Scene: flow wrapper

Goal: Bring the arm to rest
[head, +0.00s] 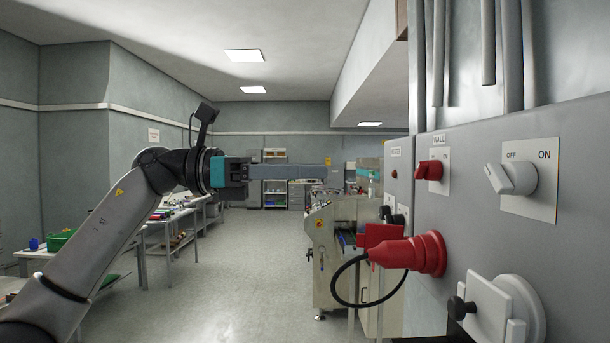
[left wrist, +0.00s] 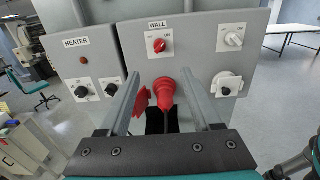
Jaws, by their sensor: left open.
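My left arm (head: 100,225) comes in from the left, bent at the wrist. Its left gripper (head: 322,172) is held in mid-air, with its long grey fingers pointing right toward the control panel. In the left wrist view the two fingers of the left gripper (left wrist: 160,88) are spread apart with nothing held between them. The red plug (left wrist: 163,92) shows beyond and between them, seated in the panel. In the head view a clear gap separates the fingertips from the red plug (head: 392,253). My right gripper is not seen.
The grey panel (head: 460,205) fills the right side, with a red WALL switch (head: 430,170), a white OFF/ON switch (head: 512,179) and a white covered socket (head: 495,310). A machine (head: 328,245) stands beyond. Benches (head: 165,230) line the left. The floor (head: 235,270) between is clear.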

